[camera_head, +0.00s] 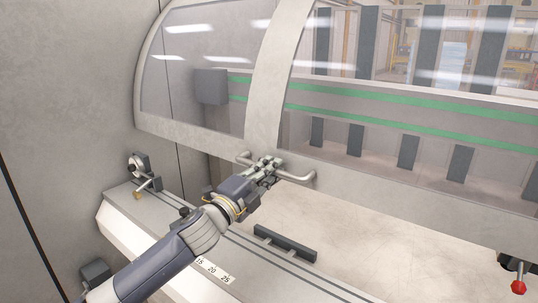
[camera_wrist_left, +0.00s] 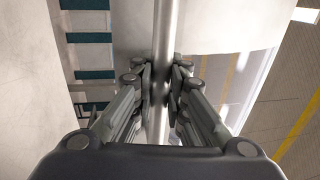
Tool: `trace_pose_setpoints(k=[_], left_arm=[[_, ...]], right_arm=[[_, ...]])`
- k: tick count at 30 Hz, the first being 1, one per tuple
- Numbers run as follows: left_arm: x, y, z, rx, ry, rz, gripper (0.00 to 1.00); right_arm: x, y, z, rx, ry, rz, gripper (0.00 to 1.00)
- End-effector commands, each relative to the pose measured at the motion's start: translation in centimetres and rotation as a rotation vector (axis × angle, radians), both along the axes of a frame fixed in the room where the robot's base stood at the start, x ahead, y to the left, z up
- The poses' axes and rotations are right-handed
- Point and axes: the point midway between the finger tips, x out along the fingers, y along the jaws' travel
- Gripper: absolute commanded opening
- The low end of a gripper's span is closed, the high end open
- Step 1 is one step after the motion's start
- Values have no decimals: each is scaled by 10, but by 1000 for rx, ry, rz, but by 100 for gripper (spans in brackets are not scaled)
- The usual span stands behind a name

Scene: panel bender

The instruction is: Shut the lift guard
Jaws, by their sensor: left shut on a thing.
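The lift guard (camera_head: 268,75) is a pale curved frame with clear panes, in the upper part of the head view. A bar handle (camera_head: 298,178) runs along its lower edge. My left gripper (camera_head: 266,168) is shut on the handle near its middle. In the left wrist view, the fingers of my left gripper (camera_wrist_left: 160,80) close around the handle bar (camera_wrist_left: 166,30) from both sides. Below the guard's lower edge there is an open gap above the machine bed. My right gripper is not in view.
The pale machine bed (camera_head: 330,225) lies below the guard, with a dark bar (camera_head: 285,243) and a scale (camera_head: 212,270) along its front. A clamp-like fitting (camera_head: 143,170) stands at the left. A red knob (camera_head: 518,287) is at the lower right.

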Motion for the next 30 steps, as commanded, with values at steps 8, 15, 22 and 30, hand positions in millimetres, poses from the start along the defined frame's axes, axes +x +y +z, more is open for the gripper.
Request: trace_pose_setpoints(k=[8,15,22,30], left_arm=[[0,-1,-106,-3,6,-1,0],[0,0,-154,-5,2,-1,0],[0,0,-177,-3,0,-2,0],[0,0,-179,-3,-1,-1,0]], right_arm=[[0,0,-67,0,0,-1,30],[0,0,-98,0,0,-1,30],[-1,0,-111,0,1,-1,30],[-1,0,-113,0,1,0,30]])
